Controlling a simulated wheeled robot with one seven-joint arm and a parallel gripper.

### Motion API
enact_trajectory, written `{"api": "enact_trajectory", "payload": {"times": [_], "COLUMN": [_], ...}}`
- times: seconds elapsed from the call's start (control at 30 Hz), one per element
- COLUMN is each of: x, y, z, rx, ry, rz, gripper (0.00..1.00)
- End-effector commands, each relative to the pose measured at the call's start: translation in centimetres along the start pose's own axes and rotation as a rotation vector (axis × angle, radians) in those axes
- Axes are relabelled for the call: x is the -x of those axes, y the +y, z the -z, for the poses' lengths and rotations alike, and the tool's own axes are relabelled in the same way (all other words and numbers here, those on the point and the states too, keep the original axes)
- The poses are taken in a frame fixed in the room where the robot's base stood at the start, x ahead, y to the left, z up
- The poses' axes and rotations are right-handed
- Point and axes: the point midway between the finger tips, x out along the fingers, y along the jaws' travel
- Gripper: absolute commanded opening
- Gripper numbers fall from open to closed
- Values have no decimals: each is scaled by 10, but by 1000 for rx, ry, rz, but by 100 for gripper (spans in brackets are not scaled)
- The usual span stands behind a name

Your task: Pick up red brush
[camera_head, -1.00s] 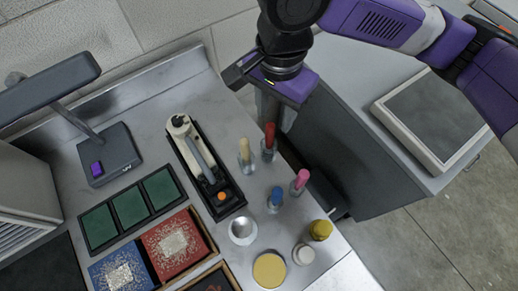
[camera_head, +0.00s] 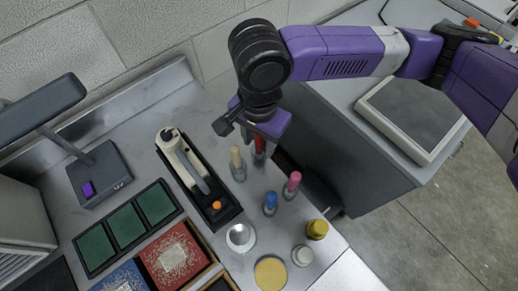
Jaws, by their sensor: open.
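The red brush (camera_head: 259,146) stands upright at the back right of the bench, in a small clear holder. My gripper (camera_head: 255,133) is right above it and hides its top. The jaws are open and point down, and the red part shows just under and between them. I cannot tell whether a finger touches it.
A cream-handled brush (camera_head: 237,163), a blue one (camera_head: 270,203) and a pink one (camera_head: 292,185) stand close by. A black tray with a cream tool (camera_head: 190,164) lies to the left. A yellow-capped jar (camera_head: 317,229) is near the right edge. A dark gap lies right of the bench.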

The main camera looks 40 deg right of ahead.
Motion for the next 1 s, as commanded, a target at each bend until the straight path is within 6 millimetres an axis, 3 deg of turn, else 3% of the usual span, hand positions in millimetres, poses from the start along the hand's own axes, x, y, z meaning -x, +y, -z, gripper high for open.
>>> {"api": "enact_trajectory", "payload": {"times": [0.1, 0.3, 0.33, 0.77, 1.0], "x": [0, 0, 0, 4, 27], "y": [0, 0, 0, 0, -1], "z": [0, 0, 0, 0, -1], "rx": [0, 0, 0, 0, 1], "ry": [0, 0, 0, -1, -1], "rz": [0, 0, 0, 1, 3], "gripper": [41, 2, 0, 0, 0]}}
